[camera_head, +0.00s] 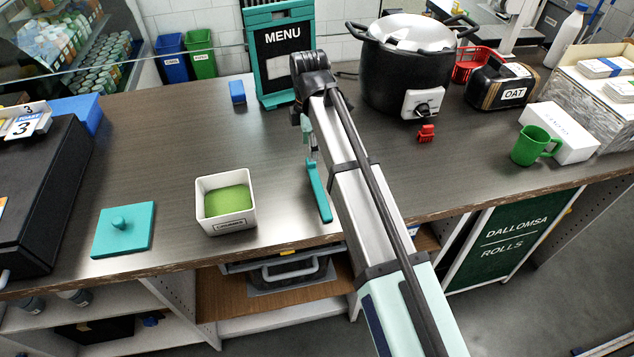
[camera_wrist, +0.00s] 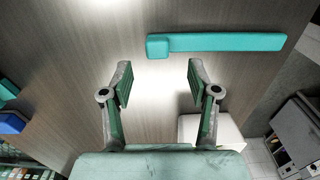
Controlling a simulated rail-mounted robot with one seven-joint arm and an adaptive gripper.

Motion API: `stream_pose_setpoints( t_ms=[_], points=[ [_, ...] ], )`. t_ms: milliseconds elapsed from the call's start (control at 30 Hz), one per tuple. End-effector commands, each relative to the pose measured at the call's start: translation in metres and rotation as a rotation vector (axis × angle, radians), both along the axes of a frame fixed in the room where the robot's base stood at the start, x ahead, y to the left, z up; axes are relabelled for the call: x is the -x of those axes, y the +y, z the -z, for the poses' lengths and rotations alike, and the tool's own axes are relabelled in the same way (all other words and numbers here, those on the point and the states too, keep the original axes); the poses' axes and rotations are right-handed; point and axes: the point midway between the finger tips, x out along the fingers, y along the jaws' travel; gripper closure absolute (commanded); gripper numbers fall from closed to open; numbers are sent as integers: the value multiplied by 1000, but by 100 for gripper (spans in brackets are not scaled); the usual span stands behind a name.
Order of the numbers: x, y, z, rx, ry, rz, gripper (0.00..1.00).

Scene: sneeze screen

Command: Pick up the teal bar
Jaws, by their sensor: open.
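The teal bar (camera_head: 318,192) lies flat on the dark wood counter, near its front edge, just left of my arm in the head view. In the wrist view the teal bar (camera_wrist: 225,42) runs across the top, with a thicker square block at its left end. My gripper (camera_wrist: 160,82) is open and empty, pointing down at the counter. The bar lies beyond the fingertips in the wrist view, not between them. In the head view my gripper (camera_head: 309,142) is partly hidden by my wrist and hangs over the bar's far end.
A white tub (camera_head: 227,223) with green contents and a teal lid (camera_head: 123,230) are to the left. A menu stand (camera_head: 285,55) and small blue block (camera_head: 237,92) are behind. A black cooker (camera_head: 390,75) and green mug (camera_head: 530,147) are to the right. Counter between tub and bar is clear.

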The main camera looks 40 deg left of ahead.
Motion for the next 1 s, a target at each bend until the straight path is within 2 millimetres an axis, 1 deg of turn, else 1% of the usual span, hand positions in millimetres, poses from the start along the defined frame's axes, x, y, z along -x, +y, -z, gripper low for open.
stream_pose_setpoints(
  t_ms=[167,500,600,767,800,867,900,967,1000],
  points=[
    [-1,0,8,0,0,0,40],
    [-3,1,47,1,1,0,40],
    [-3,1,51,0,0,0,40],
    [-3,2,52,0,0,0,40],
    [-3,2,52,0,0,0,43],
    [-3,2,52,0,0,0,64],
    [-3,2,52,0,0,0,79],
    [-3,2,52,0,0,0,100],
    [-3,2,52,0,0,0,100]
  ],
)
